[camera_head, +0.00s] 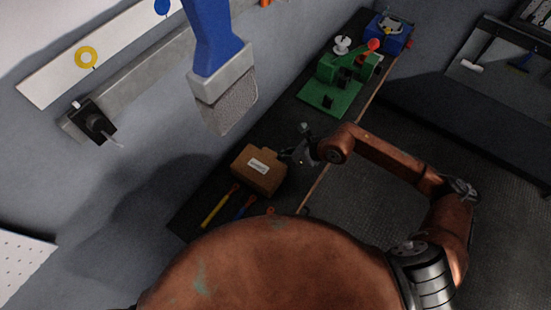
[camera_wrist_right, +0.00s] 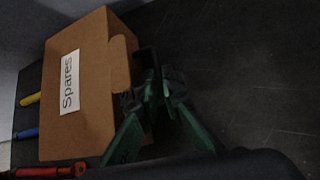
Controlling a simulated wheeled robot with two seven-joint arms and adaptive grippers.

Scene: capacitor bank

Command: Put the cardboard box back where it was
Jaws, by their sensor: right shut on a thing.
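The brown cardboard box (camera_head: 262,180) is at the near end of the dark bench. I cannot tell whether it rests on the bench top or is held just above it. In the right wrist view the box (camera_wrist_right: 90,125) fills the left side, its white label reading "Spares". My left gripper is not in view.
Tools with yellow, blue and red handles lie beside the box; the yellow one (camera_head: 218,208) is nearest the wall. A green fixture (camera_head: 325,95) and a blue bin (camera_head: 388,38) stand farther along the bench. A large blue-handled brush (camera_head: 222,75) shows close up at the top.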

